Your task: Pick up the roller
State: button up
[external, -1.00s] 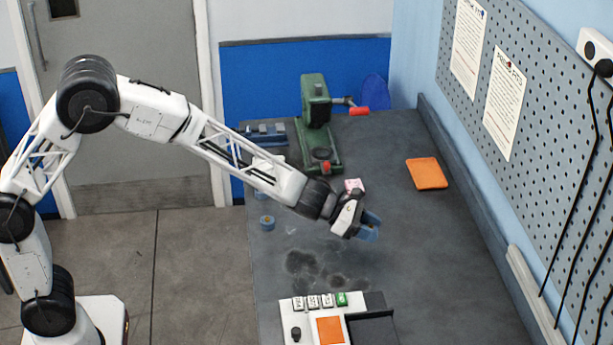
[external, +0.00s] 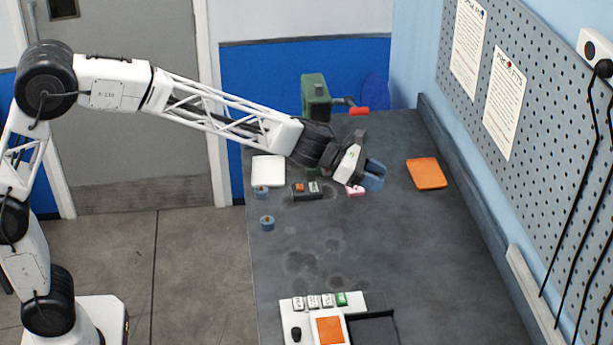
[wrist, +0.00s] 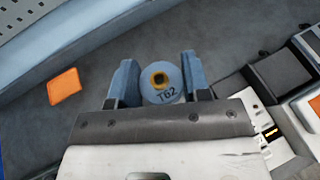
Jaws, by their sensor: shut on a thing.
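The roller (wrist: 170,88) is a blue-grey cylinder marked T62 with an orange-ringed dark hole in its end. In the wrist view it sits between the two blue fingers of my gripper (wrist: 157,68), which is shut on it. In the external view my gripper (external: 374,175) is over the middle of the back half of the bench, and the roller cannot be made out clearly among the blue fingers there.
A pink block (external: 356,191) is just below my gripper. A green machine (external: 314,97) is behind; an orange pad (external: 427,173) lies right. A control panel (external: 299,327) is in front.

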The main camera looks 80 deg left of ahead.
dwell(0.8)
notch_tip(320, 180, down, 14)
jog(key=shift+f, duration=0.2)
dwell(0.6)
jog(key=shift+d+r, duration=0.2)
jog(key=shift+d, duration=0.05)
dwell(0.5)
jog(key=s+d+r+n+t+y, duration=0.1)
jog(key=d+r+n+y, duration=0.3)
jog(key=d, duration=0.3)
jog(key=shift+s+d+y, duration=0.25)
jog(key=shift+s+y, duration=0.05)
jog(key=shift+y, duration=0.2)
dwell(0.9)
jog(key=shift+f, duration=0.15)
dwell(0.5)
